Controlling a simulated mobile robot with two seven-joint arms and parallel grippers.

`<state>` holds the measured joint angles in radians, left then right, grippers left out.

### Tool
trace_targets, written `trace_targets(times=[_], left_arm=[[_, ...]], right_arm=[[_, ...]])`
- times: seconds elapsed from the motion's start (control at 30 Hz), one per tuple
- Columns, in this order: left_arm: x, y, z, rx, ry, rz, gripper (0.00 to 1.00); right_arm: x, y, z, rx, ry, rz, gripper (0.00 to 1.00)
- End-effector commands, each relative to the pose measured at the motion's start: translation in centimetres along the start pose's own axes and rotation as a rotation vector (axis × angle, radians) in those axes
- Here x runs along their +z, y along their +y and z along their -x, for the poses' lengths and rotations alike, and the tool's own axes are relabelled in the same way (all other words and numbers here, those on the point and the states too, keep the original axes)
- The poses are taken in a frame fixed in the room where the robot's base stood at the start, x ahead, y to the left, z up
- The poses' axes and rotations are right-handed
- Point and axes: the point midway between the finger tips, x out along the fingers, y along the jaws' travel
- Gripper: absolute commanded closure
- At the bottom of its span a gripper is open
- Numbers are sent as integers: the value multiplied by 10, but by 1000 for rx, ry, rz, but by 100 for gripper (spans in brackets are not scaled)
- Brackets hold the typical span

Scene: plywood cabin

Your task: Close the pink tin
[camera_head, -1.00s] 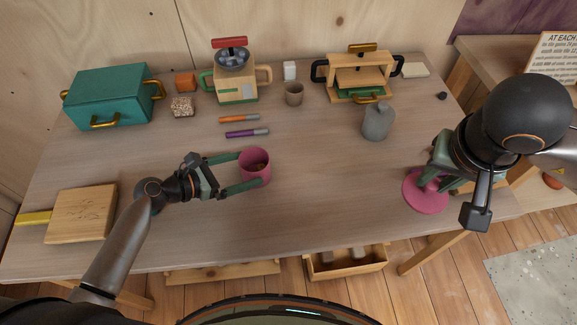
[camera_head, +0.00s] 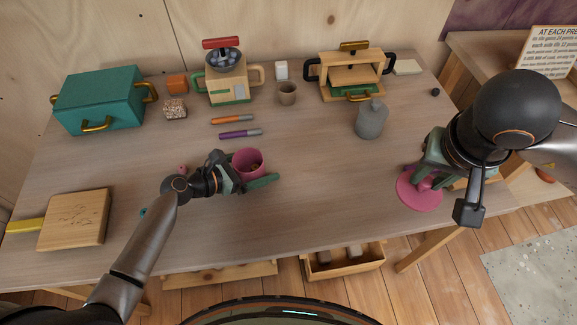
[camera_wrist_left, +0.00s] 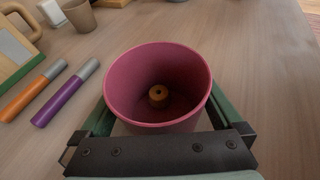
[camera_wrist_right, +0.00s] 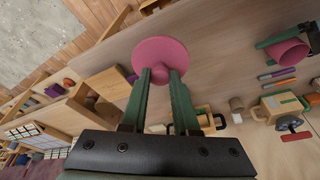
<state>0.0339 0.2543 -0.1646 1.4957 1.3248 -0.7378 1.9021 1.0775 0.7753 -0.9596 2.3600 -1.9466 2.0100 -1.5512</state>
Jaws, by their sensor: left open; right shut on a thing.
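The pink tin (camera_head: 249,163) stands upright and uncovered on the table. In the left wrist view the tin (camera_wrist_left: 157,58) shows a small yellow-brown round thing (camera_wrist_left: 158,95) inside. My left gripper (camera_head: 256,172) is open, with its fingers on either side of the tin; I cannot tell whether they touch it. The round pink lid (camera_head: 418,192) is at the table's right side. My right gripper (camera_head: 428,180) is shut on the lid's knob, which shows in the right wrist view (camera_wrist_right: 159,72). The lid's exact height over the table is unclear.
Orange (camera_head: 232,119) and purple (camera_head: 240,133) markers lie behind the tin. A wooden board (camera_head: 74,220) lies at left, a teal box (camera_head: 100,99) at back left. The table's front middle is clear.

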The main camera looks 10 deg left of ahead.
Motion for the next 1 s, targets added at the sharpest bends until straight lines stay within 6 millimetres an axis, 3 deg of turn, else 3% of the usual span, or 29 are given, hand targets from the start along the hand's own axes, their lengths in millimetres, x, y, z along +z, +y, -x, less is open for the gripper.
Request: trace_targets(times=[0.27,0.9,1.0], left_arm=[[0,0,0,0,0,1,1],[0,0,1,-1,0,1,73],[0,0,1,0,-1,1,75]], right_arm=[[0,0,0,0,0,0,100],[0,0,0,0,0,0,100],[0,0,0,0,0,0,100]])
